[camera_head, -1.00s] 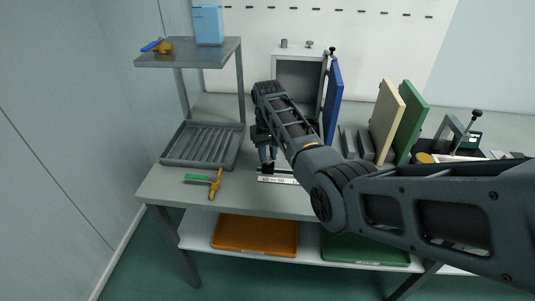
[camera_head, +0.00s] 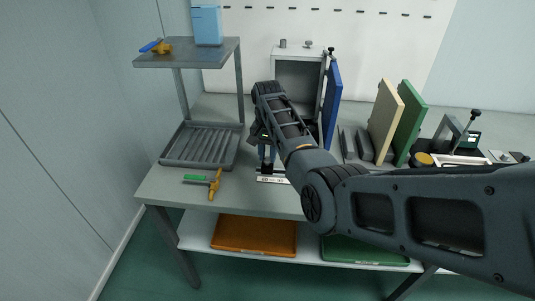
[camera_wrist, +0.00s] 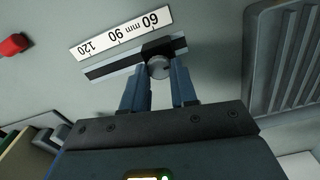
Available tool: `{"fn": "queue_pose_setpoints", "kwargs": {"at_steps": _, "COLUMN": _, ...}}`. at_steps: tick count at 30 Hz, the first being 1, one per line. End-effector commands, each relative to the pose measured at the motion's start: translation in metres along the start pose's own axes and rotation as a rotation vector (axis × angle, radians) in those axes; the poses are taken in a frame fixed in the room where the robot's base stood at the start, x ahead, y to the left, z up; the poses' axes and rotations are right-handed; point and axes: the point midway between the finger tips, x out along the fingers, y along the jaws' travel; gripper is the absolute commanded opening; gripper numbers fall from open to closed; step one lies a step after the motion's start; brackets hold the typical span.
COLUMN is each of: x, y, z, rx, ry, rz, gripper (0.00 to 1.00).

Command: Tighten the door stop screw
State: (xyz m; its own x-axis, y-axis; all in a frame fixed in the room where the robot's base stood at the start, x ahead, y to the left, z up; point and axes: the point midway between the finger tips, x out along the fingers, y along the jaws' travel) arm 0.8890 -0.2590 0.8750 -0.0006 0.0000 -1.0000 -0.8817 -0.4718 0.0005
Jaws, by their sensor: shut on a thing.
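A round grey screw head (camera_wrist: 158,67) sits on a black stop block (camera_wrist: 160,47), which rides a metal rail (camera_wrist: 118,66) on the bench. A white scale strip (camera_wrist: 120,33) marked 60, 90 and 120 mm lies along the rail. It also shows in the head view (camera_head: 272,180). My gripper (camera_wrist: 158,76) is shut on the screw head, with one blue-grey finger on each side. In the head view my gripper (camera_head: 267,157) is above the block, partly hidden by my arm. A grey cabinet (camera_head: 298,82) with an open blue door (camera_head: 332,105) stands behind.
A ridged grey tray (camera_head: 200,146) lies left of my gripper under a shelf (camera_head: 188,53). A green-and-yellow tool (camera_head: 214,184) lies at the front edge. Cream (camera_head: 387,120) and green (camera_head: 408,122) panels stand right. A red object (camera_wrist: 14,44) shows in the wrist view.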

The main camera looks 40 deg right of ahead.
Motion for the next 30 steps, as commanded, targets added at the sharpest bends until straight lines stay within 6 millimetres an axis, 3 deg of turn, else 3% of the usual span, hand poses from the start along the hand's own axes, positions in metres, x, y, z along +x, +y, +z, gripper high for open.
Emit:
{"fn": "queue_pose_setpoints", "kwargs": {"at_steps": 16, "x": -0.0015, "y": -0.0017, "z": 0.0002, "rx": 0.023, "ry": 0.001, "rz": -0.003, "gripper": 0.00}}
{"fn": "queue_pose_setpoints", "kwargs": {"at_steps": 17, "x": -0.0015, "y": -0.0018, "z": 0.0002, "rx": 0.023, "ry": 0.001, "rz": -0.003, "gripper": 0.29}}
{"fn": "queue_pose_setpoints", "kwargs": {"at_steps": 18, "x": -0.0014, "y": -0.0017, "z": 0.0002, "rx": 0.023, "ry": 0.001, "rz": -0.003, "gripper": 0.33}}
{"fn": "queue_pose_setpoints", "kwargs": {"at_steps": 24, "x": -0.0007, "y": -0.0009, "z": 0.0002, "rx": 0.024, "ry": 0.000, "rz": -0.001, "gripper": 0.52}}
{"fn": "queue_pose_setpoints", "kwargs": {"at_steps": 30, "x": -0.0004, "y": -0.0004, "z": 0.0001, "rx": 0.024, "ry": 0.000, "rz": -0.001, "gripper": 0.53}}
